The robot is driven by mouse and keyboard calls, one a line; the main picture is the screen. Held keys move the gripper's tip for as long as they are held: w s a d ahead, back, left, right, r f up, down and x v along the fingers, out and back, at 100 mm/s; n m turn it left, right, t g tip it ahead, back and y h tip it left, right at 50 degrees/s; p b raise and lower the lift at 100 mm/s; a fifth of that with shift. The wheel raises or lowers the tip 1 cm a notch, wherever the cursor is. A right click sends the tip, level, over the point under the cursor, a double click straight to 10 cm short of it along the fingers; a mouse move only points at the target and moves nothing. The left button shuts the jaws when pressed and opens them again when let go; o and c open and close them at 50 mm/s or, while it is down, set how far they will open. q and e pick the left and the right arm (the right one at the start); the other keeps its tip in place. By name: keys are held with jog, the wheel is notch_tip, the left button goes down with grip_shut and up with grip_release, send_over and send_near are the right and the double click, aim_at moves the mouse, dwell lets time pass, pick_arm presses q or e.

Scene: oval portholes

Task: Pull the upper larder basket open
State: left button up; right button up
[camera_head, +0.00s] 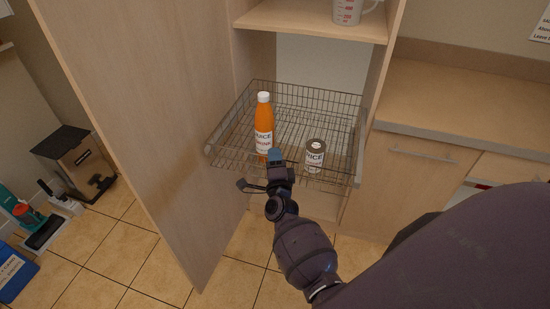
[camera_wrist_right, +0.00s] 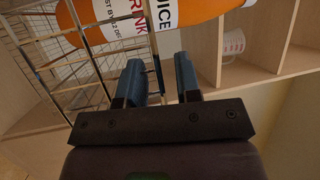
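The wire larder basket (camera_head: 285,97) is in the open tall cabinet below a shelf, and its front stands out past the cabinet opening. It holds an orange juice bottle (camera_head: 264,120) and a grey can (camera_head: 315,156), both upright. My right gripper (camera_head: 277,157) is at the basket's front side, near the bottle. In the right wrist view, the two blue fingers (camera_wrist_right: 159,82) are apart, with a basket wire (camera_wrist_right: 154,45) running between them and gaps beside it. The bottle (camera_wrist_right: 195,10) lies just beyond the fingers there. My left gripper is not in view.
The open cabinet door (camera_head: 140,100) stands left of the basket. A counter (camera_head: 470,105) with drawers is at the right. A measuring jug (camera_head: 347,11) is on the shelf above. A coffee machine (camera_head: 82,160) stands at far left. Tiled floor (camera_head: 120,250) is clear in front.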

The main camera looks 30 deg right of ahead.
jog(key=p+v, duration=0.1)
jog(key=v, duration=0.9)
jog(key=shift+s, duration=0.3)
jog(key=shift+a+f, duration=0.1)
